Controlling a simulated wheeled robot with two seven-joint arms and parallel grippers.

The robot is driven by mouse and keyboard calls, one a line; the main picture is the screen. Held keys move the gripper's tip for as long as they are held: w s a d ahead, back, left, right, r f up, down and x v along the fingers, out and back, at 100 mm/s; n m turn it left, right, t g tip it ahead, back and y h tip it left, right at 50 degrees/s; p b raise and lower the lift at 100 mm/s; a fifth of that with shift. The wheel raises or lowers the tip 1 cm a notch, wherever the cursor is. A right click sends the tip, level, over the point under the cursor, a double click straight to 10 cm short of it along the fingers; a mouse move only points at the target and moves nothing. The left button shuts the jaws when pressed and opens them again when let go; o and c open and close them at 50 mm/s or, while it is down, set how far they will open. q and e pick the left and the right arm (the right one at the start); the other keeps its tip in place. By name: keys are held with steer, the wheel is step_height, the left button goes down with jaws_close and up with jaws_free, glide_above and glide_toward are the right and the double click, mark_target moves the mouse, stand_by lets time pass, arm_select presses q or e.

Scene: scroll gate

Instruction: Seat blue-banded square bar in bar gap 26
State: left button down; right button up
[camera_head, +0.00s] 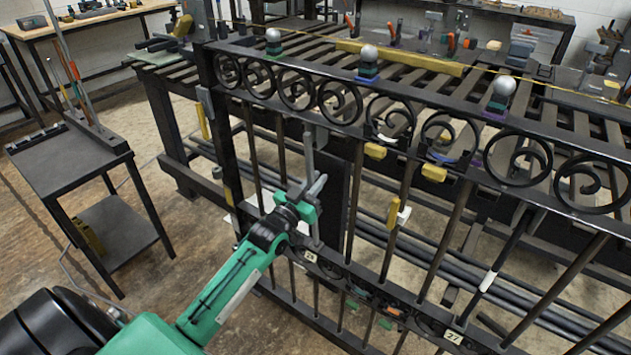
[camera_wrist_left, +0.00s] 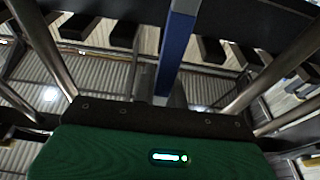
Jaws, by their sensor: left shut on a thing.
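My left gripper (camera_head: 312,186) is at the front of the black scroll gate (camera_head: 350,118), left of the middle, shut on an upright bar. In the left wrist view this bar is square with a blue band (camera_wrist_left: 178,45) and pale metal edges; it rises between the fingers toward a dark rail. In the head view only a grey length of the bar (camera_head: 308,150) shows above the gripper, under the scroll rail. The gripper hides its middle, and I cannot tell whether its ends are seated. A small plate marked 27 (camera_head: 453,337) is on the lower rail. My right gripper is out of view.
Round bars of the gate stand on both sides of the held bar. Yellow blocks (camera_head: 434,172) hang on the gate to the right. A slatted bench (camera_head: 410,75) stands behind. A dark side table (camera_head: 70,160) holding rods is at left. Floor between is clear.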

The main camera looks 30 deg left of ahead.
arm_select(q)
steer(key=shift+f+b, duration=0.4)
steer(key=shift+f, duration=0.35)
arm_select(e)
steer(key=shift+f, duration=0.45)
